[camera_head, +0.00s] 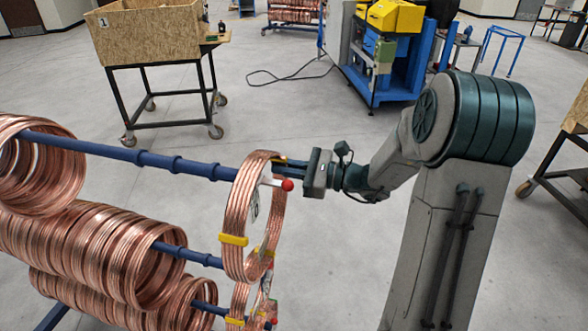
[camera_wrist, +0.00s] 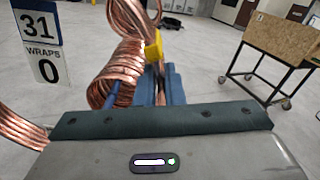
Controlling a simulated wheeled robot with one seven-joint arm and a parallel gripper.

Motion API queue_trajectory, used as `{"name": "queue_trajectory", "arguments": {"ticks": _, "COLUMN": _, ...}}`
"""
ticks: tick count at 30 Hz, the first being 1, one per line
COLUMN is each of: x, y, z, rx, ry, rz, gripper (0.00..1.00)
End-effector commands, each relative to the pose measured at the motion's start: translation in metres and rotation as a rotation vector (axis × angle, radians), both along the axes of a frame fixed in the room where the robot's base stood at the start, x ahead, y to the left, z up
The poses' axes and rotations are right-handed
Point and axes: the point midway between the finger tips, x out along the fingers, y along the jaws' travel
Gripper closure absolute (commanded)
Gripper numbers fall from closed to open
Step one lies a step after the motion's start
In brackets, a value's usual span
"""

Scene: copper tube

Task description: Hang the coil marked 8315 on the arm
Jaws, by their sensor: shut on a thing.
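A copper coil (camera_head: 238,215) with yellow ties stands upright at the free end of the upper blue rack arm (camera_head: 190,167) in the head view. The arm's white end with a red ball tip (camera_head: 287,185) shows at the coil's right rim, and the coil appears to be around it. My gripper (camera_head: 280,163) is shut on the coil's top edge. Its copper strands (camera_wrist: 130,18) also show in the wrist view. A card (camera_wrist: 40,42) there reads "31" and "WRAPS 0" in part; the full number is not visible.
Other coils fill the rack arms at left (camera_head: 100,245). Another tied coil (camera_head: 240,300) is just below the held one. A wooden crate on a wheeled cart (camera_head: 150,40) and a blue and yellow machine (camera_head: 385,60) stand behind.

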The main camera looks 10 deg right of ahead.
Motion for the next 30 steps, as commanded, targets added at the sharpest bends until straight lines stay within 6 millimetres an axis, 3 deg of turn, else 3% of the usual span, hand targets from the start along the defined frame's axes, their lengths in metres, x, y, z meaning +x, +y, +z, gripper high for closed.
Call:
{"name": "queue_trajectory", "arguments": {"ticks": 21, "x": 0.022, "y": 0.049, "z": -0.001, "rx": 0.003, "ry": 0.000, "rz": 0.001, "gripper": 1.00}}
{"name": "queue_trajectory", "arguments": {"ticks": 30, "x": 0.022, "y": 0.047, "z": -0.016, "rx": 0.004, "ry": 0.000, "rz": 0.000, "gripper": 1.00}}
